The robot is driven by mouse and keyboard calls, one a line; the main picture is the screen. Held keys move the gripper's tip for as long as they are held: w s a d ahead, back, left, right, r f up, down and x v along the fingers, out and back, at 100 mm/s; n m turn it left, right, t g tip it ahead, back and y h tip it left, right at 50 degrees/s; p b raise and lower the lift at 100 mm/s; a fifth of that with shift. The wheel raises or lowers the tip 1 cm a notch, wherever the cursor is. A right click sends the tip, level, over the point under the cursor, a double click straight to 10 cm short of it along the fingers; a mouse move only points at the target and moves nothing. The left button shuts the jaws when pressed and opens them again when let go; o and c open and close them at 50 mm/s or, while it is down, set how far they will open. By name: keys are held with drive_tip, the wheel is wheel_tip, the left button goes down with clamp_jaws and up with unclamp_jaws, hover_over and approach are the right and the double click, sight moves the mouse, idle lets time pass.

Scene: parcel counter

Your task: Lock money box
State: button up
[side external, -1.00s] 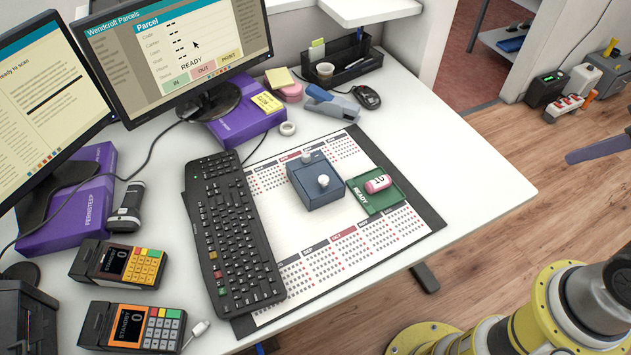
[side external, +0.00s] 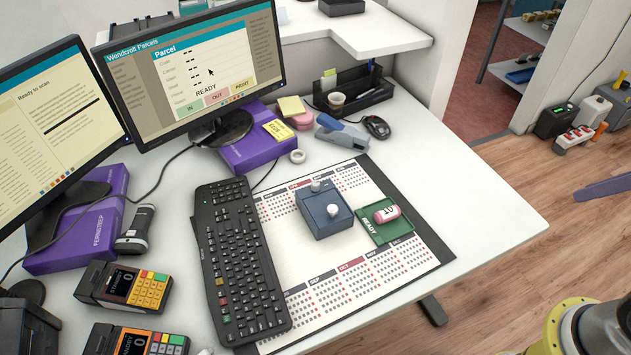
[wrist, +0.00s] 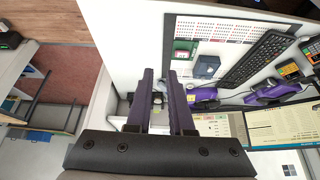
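The money box (side external: 324,222) is a small blue-grey box with two white knobs, one on its lid and one at its near edge. It stands on the calendar desk mat, and its lid looks down. A pink tag-like piece (side external: 387,213) with dark marks rests on the tray; any key is too small to tell. In the wrist view the box (wrist: 206,68) and the tray (wrist: 181,54) lie beyond my fingers. My gripper (wrist: 160,72) is open and empty, away from both.
A black keyboard (side external: 238,262) lies left of the box. Card terminals (side external: 124,287), monitors (side external: 201,65) and a purple parcel box (side external: 250,155) stand around the mat (side external: 420,255). The counter's right side is clear.

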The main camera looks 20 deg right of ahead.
drive_tip(key=shift+o, duration=1.2)
drive_tip(key=shift+m, duration=0.3)
drive_tip(key=shift+o, duration=1.4)
drive_tip(key=w+d+r+m+t, duration=0.1)
drive_tip(key=w+r+m, duration=0.2)
drive_tip(key=w+r, duration=0.1)
drive_tip(key=shift+r+h, duration=0.4)
drive_tip(key=shift+r, duration=0.05)
drive_tip(key=w+r+m, duration=0.2)
drive_tip(key=w+r, duration=0.2)
drive_tip(key=w, duration=0.3)
drive_tip(key=g, duration=0.1)
hover_over(316, 183)
drive_tip(key=s+d, duration=0.3)
drive_tip(key=s, duration=0.1)
wheel_tip(316, 183, down, 16)
drive_tip(key=f, duration=0.1)
drive_tip(key=s+a+f+n+g, duration=0.1)
drive_tip(key=a+f+n, duration=0.1)
drive_tip(key=a+f, duration=0.45)
drive_tip(key=shift+h, duration=0.4)
drive_tip(key=x, duration=0.5)
drive_tip(key=d+x, duration=0.1)
drive_tip(key=x, duration=0.3)
drive_tip(key=s+x, duration=0.1)
drive_tip(key=x, duration=0.4)
drive_tip(key=shift+d+f, duration=0.2)
drive_tip(key=shift+f, duration=0.2)
